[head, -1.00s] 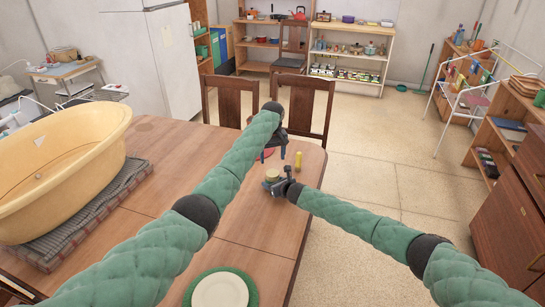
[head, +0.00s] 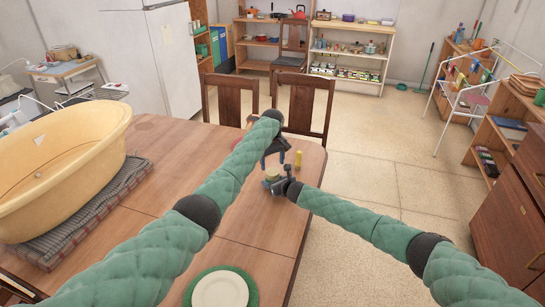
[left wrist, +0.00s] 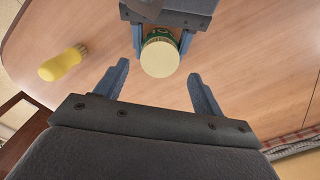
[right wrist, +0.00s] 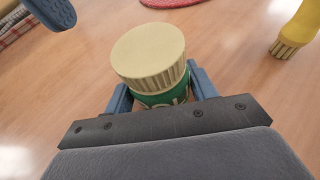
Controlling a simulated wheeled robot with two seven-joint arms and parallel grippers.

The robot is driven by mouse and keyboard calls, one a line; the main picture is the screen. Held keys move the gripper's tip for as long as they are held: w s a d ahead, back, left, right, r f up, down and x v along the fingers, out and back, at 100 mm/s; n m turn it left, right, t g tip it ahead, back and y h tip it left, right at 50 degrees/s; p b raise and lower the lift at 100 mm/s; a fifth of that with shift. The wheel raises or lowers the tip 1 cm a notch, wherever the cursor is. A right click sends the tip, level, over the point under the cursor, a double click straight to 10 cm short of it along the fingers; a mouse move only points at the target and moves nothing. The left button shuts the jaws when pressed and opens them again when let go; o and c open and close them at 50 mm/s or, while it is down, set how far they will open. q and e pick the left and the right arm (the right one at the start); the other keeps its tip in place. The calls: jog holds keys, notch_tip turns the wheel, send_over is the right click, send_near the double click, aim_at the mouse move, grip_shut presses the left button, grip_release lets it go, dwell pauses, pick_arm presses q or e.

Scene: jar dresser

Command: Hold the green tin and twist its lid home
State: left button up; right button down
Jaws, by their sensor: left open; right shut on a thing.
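The green tin (right wrist: 160,97) stands upright on the table, with its cream ribbed lid (right wrist: 150,52) sitting on top. My right gripper (right wrist: 165,88) is shut around the tin's body below the lid. In the head view the tin (head: 271,174) is partly hidden by my grippers. My left gripper (left wrist: 160,82) is open and empty, above and beside the tin, with the lid (left wrist: 160,56) showing just beyond its fingertips. One left finger (right wrist: 50,10) shows at the upper left of the right wrist view. I cannot tell how tightly the lid sits.
A yellow brush (left wrist: 62,63) stands on the table (head: 180,160) close to the tin. A red mat (right wrist: 170,2) lies behind it. A large yellow tub (head: 60,165) on a folded cloth fills the table's left side. A white plate (head: 220,290) on a green mat lies near the front.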

aim_at(273, 171)
pick_arm(q)
jog(key=shift+f, duration=2.3)
jog(key=c, duration=1)
jog(key=m, duration=0.6)
jog(key=shift+m, duration=0.3)
jog(key=o, duration=1.1)
jog(key=shift+c, duration=0.2)
jog(key=shift+r, duration=0.1)
jog(key=shift+r, duration=2.15)
jog(key=shift+c, duration=0.3)
